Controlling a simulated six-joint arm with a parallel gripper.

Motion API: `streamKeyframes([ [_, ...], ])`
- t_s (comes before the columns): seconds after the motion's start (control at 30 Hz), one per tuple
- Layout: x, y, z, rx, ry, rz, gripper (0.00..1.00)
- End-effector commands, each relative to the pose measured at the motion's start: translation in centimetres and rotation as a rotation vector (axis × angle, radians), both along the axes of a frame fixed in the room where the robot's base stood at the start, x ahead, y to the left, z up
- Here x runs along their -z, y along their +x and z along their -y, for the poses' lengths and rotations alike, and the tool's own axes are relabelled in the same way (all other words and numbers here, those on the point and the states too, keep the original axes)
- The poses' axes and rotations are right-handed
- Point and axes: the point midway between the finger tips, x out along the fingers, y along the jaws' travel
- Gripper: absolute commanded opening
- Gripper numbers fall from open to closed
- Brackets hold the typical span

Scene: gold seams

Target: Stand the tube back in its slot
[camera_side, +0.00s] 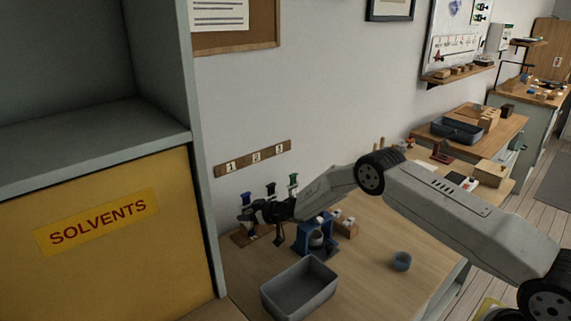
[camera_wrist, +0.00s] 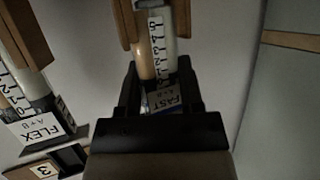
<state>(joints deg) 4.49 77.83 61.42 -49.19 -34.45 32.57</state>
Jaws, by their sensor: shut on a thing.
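My gripper (camera_wrist: 158,68) is shut on a tube with two side-by-side barrels, a scale and a white FAST A+B label (camera_wrist: 165,100). The tube passes between the fingers, and a brown wooden piece crosses its far part. In the side view, my gripper (camera_side: 262,208) is low by the wall, among upright tubes with blue, black and green tops. A second tube, marked FLEX A+B (camera_wrist: 38,127), is left of the gripper in the wrist view, beside another brown piece (camera_wrist: 24,32). A plate numbered 3 (camera_wrist: 45,168) is below it. The held tube's lower end and seating are unclear.
A wooden strip numbered 1, 2, 3 (camera_side: 252,159) is on the wall. The yellow solvents cabinet (camera_side: 110,235) borders the left.

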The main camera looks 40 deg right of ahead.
Motion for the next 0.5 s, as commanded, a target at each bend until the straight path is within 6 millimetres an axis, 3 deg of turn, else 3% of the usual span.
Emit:
streamKeyframes([
  [0.5,0.42,0.00,0.00,0.000,0.000,0.000,0.00],
])
